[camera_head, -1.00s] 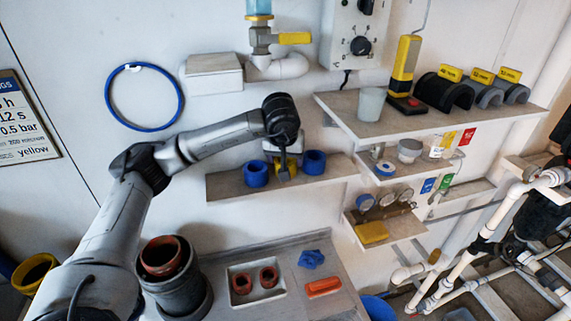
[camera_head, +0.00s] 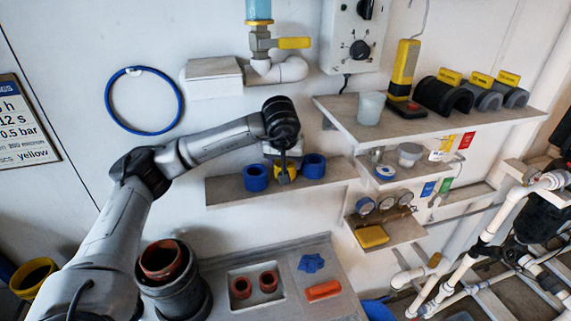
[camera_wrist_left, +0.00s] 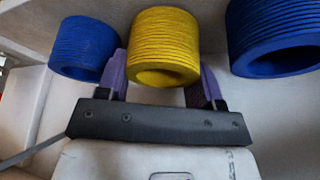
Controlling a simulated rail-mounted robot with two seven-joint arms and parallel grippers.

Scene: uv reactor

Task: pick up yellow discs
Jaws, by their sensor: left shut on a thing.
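The yellow discs form a ridged, hollow cylinder (camera_head: 292,171) on the wall shelf (camera_head: 230,190), between two blue cylinders. My left gripper (camera_head: 284,168) reaches it from the front and hides part of it. In the left wrist view the yellow discs (camera_wrist_left: 163,40) sit between the purple fingers of my left gripper (camera_wrist_left: 163,75), which is shut on them. The left blue cylinder (camera_head: 255,177) and the right blue cylinder (camera_head: 313,166) stand close on either side. My right gripper is not in view.
A higher shelf (camera_head: 440,125) to the right holds a cup (camera_head: 370,108), a yellow-black device (camera_head: 404,72) and dark half-round parts. Below, a counter holds a tray (camera_head: 236,270) with two red rings. A large dark pot (camera_head: 180,292) stands at lower left.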

